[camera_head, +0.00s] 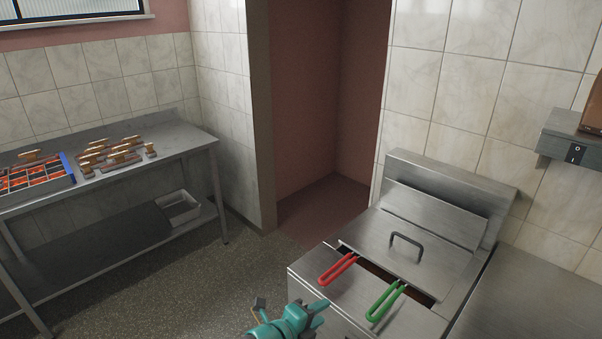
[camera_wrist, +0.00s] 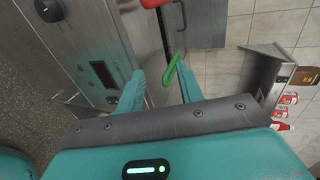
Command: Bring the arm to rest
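My gripper (camera_head: 290,312) is low at the bottom of the head view, in front of the fryer. In the wrist view its two teal fingers (camera_wrist: 160,86) stand apart with nothing seen held between them. The fryer (camera_head: 430,230) is steel, with a lid and a dark handle on top. A red basket handle (camera_head: 337,268) and a green basket handle (camera_head: 386,301) stick out toward its front edge. In the wrist view the green handle (camera_wrist: 172,68) shows beyond the fingertips, and the red handle (camera_wrist: 154,3) is at the top edge.
A steel table (camera_head: 150,165) at the left holds a blue-edged tray (camera_head: 68,167) of red pieces and several wooden-handled items (camera_head: 115,154). A grey bin (camera_head: 178,208) sits on its lower shelf. A wall shelf (camera_head: 565,140) is at the right. Floor (camera_head: 200,270) between is clear.

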